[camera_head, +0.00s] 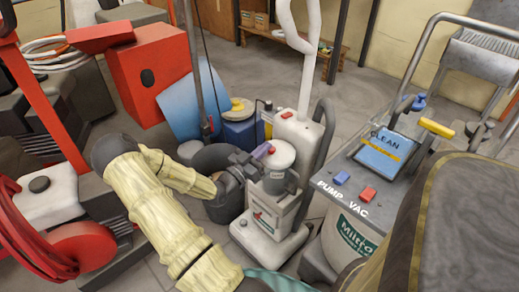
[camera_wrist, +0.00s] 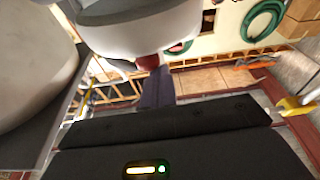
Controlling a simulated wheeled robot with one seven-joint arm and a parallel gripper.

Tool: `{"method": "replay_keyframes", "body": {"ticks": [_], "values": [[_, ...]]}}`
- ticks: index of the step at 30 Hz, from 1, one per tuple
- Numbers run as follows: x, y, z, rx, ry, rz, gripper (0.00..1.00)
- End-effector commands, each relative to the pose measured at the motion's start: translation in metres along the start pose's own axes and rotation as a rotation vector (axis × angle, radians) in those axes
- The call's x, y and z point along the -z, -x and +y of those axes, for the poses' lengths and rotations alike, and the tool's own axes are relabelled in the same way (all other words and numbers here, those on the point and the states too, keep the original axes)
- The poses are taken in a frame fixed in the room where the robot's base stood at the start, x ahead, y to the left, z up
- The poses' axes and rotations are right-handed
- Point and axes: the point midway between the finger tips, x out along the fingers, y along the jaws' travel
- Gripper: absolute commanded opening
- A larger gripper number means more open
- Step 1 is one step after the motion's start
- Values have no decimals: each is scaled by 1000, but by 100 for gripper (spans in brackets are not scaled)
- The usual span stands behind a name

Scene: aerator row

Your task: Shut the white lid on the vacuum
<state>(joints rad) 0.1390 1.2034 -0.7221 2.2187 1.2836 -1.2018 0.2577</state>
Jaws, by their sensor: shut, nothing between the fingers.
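The upright white vacuum (camera_head: 270,222) stands in the middle of the head view, with a dark handle on its right side. Its round white lid (camera_head: 284,154) sits at the top of its canister; I cannot tell whether a gap is left beneath. My gripper (camera_head: 262,151) is at the lid's left side, fingers shut and empty, close to a small red tab. In the wrist view the shut fingers (camera_wrist: 156,88) reach up to the red tab (camera_wrist: 148,62) below a white rounded part, likely the lid (camera_wrist: 150,30). Contact is unclear.
A grey machine marked PUMP VAC (camera_head: 345,190) stands close on the right. A red cabinet (camera_head: 148,75) and a blue panel (camera_head: 193,103) stand behind on the left. A red hose reel (camera_head: 80,250) is at the lower left. Open floor (camera_head: 255,65) lies behind.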

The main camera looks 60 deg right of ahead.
Motion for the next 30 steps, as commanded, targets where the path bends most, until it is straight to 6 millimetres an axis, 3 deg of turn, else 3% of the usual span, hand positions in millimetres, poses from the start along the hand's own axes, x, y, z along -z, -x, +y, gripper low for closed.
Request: {"method": "replay_keyframes", "body": {"ticks": [20, 25, 30], "values": [[-6, 2, 2, -5, 4, -8, 0], [-10, 17, 3, -7, 5, -10, 0], [-14, 44, 7, -13, 6, -7, 0]]}}
